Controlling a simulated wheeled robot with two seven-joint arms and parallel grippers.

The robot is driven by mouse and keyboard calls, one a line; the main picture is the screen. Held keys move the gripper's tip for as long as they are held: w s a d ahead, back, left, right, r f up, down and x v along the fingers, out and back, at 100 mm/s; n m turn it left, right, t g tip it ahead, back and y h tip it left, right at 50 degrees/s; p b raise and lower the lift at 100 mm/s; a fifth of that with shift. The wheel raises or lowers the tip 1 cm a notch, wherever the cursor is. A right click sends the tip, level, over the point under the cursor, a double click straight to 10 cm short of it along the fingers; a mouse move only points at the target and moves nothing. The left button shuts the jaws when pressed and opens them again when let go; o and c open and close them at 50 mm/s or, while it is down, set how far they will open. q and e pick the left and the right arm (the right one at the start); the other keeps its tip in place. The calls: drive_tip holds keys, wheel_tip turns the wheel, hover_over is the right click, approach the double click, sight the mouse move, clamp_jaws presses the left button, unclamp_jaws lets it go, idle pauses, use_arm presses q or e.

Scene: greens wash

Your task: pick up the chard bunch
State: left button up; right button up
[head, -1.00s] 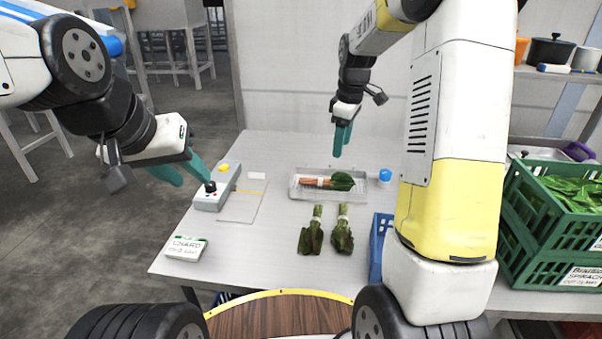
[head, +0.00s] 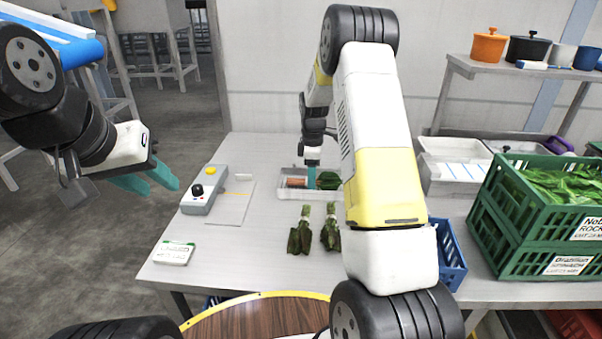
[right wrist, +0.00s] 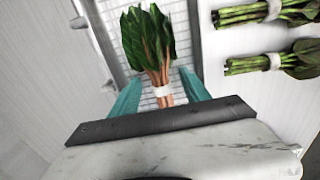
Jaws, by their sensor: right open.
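The chard bunch (head: 328,180) has dark green leaves, orange-red stems and a white band. It lies in a shallow tray (head: 306,197) at the back of the table. My right gripper (head: 311,179) is down at the tray, over the bunch. In the right wrist view the open fingers (right wrist: 160,82) stand on either side of the banded stems of the chard bunch (right wrist: 150,40), with gaps at both sides. My left gripper (head: 157,184) is in the air left of the table, its fingers apart and empty.
Two banded green bunches (head: 300,235) (head: 330,232) lie in front of the tray. A blue crate (head: 451,258) and green crates (head: 535,226) of greens stand at right.

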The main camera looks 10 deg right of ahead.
drive_tip(key=shift+f, duration=0.2)
clamp_jaws()
drive_tip(key=shift+r, duration=0.1)
